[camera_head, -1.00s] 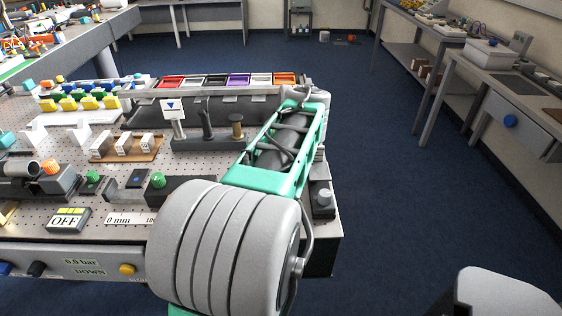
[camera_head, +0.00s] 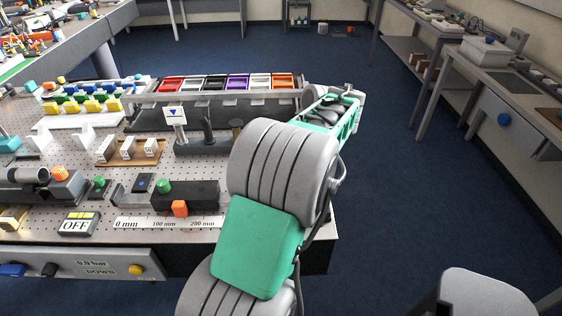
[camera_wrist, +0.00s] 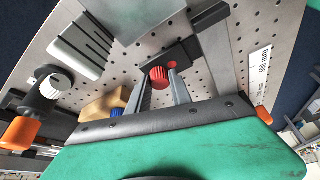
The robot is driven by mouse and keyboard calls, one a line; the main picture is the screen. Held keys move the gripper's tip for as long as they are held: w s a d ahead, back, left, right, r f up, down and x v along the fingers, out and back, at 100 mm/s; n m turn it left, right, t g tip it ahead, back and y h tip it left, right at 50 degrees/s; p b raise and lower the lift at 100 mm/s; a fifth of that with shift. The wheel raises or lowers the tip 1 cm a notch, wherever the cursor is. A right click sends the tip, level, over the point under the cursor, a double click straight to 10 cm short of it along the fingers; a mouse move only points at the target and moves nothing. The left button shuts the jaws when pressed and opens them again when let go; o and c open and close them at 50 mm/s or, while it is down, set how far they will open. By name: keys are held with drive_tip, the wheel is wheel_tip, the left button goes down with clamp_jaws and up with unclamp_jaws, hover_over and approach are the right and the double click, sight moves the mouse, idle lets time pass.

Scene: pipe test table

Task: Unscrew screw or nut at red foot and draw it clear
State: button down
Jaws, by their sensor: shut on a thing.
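In the wrist view a red ribbed screw head (camera_wrist: 158,77) shows between the two grey fingers of my gripper (camera_wrist: 160,86). The fingers are shut on it from both sides. Just behind it lies a dark block (camera_wrist: 186,56) with a red part on it (camera_wrist: 173,64), on the perforated plate. The screw's shaft is hidden, so I cannot tell whether it sits in the block or is apart from it. In the head view my arm hides the gripper and the screw.
Nearby in the wrist view are a pale ribbed block (camera_wrist: 82,45), a tan block (camera_wrist: 104,104), an orange knob (camera_wrist: 20,133) and a metal rail (camera_wrist: 219,60). The head view shows coloured bins (camera_head: 237,83), a ruler strip (camera_head: 165,223) and an OFF display (camera_head: 76,224).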

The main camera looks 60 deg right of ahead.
drive_tip(key=n+p, duration=0.1)
drive_tip(key=n+y+p, duration=0.1)
drive_tip(key=n, duration=0.1)
drive_tip(key=shift+d+r, duration=0.15)
drive_tip(key=shift+r, duration=0.05)
drive_tip(key=shift+w+n+g+y+p, duration=0.1)
drive_tip(key=shift+n+g+y+p, duration=0.3)
drive_tip(key=shift+n, duration=0.4)
drive_tip(key=shift+f+n, duration=0.2)
drive_tip(key=shift+n, duration=0.1)
drive_tip(key=shift+r+n+p, duration=0.15)
drive_tip(key=shift+n+p, duration=0.35)
drive_tip(key=n+g+y+p, duration=0.1)
drive_tip(key=n, duration=0.2)
drive_tip(key=shift+w+d+p, duration=0.1)
drive_tip(key=shift+d+p, duration=0.05)
drive_tip(key=shift+p, duration=0.25)
drive_tip(key=shift+n+y, duration=0.3)
drive_tip(key=shift+n, duration=0.2)
